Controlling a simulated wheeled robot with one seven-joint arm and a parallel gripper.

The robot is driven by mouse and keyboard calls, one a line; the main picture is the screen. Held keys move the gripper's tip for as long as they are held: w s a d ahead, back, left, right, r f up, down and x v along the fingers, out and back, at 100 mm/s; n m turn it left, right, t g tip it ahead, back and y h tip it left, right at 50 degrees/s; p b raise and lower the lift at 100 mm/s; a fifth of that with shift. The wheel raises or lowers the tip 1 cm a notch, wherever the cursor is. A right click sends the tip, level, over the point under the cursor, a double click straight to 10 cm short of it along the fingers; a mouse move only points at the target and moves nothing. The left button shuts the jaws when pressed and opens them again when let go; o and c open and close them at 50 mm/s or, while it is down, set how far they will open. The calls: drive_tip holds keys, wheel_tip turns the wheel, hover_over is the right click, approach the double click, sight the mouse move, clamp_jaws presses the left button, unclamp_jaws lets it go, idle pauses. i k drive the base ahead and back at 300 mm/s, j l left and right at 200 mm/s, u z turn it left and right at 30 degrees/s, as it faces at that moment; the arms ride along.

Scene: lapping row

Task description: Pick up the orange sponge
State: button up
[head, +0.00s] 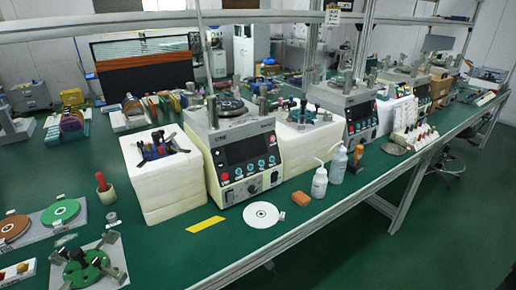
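The orange sponge (301,198) is a small block lying on the green bench top (230,245) near its front edge. It sits just right of a white disc (262,214) with a dark centre, and left of two white squeeze bottles. Nothing covers it in the head view. My gripper is not in view.
Behind are a lapping machine (240,160) and stacked white blocks (160,185). A yellow strip (206,224) lies left of the disc.

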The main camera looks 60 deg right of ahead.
sight(299, 198)
drive_tip(key=z, duration=1.4)
drive_tip(key=i+j+u, duration=0.3)
drive_tip(key=i+j, duration=0.1)
drive_tip(key=j, duration=0.05)
